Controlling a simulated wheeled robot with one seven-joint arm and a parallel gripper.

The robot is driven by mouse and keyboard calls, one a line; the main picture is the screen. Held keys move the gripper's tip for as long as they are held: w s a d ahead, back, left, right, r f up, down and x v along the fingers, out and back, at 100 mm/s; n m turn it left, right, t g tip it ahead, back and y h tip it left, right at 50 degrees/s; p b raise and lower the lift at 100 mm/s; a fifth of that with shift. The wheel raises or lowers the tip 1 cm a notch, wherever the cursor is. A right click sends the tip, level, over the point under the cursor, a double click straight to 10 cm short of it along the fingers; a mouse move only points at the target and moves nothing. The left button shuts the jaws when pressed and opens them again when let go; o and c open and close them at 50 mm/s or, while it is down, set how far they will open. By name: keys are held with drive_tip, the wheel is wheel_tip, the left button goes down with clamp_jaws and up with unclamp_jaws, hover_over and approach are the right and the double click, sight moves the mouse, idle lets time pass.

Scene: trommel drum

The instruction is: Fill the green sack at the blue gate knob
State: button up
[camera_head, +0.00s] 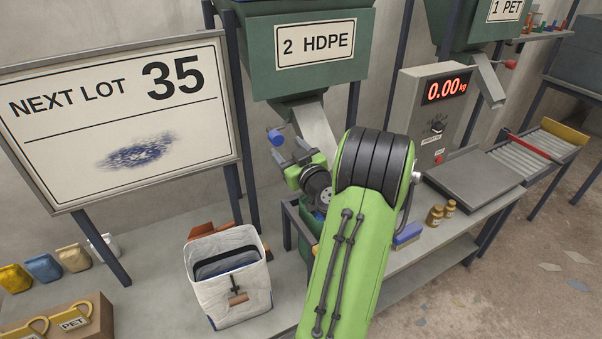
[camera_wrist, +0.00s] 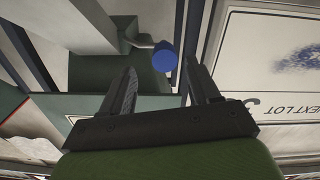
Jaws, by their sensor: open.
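The blue gate knob (camera_head: 277,137) sits on a rod beside the chute (camera_head: 316,132) under the green 2 HDPE hopper (camera_head: 312,82). In the wrist view the knob (camera_wrist: 166,57) shows as a blue cylinder between and just beyond the fingertips. My gripper (camera_head: 288,152) is open and empty just below the knob; its two dark fingers (camera_wrist: 159,66) stand apart in the wrist view. I cannot tell whether a finger touches the knob.
A sign reading NEXT LOT 35 (camera_head: 118,115) stands at left. A white sack (camera_head: 228,285) and small bags are below it. A scale reading 0.00 kg (camera_head: 446,90), its plate (camera_head: 474,182) and a roller conveyor (camera_head: 535,146) are right. Brown jars (camera_head: 436,215) stand on the bench.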

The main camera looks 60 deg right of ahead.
drive_tip(key=b+v, duration=0.3)
drive_tip(key=v, duration=0.5)
drive_tip(key=shift+s+a, duration=0.1)
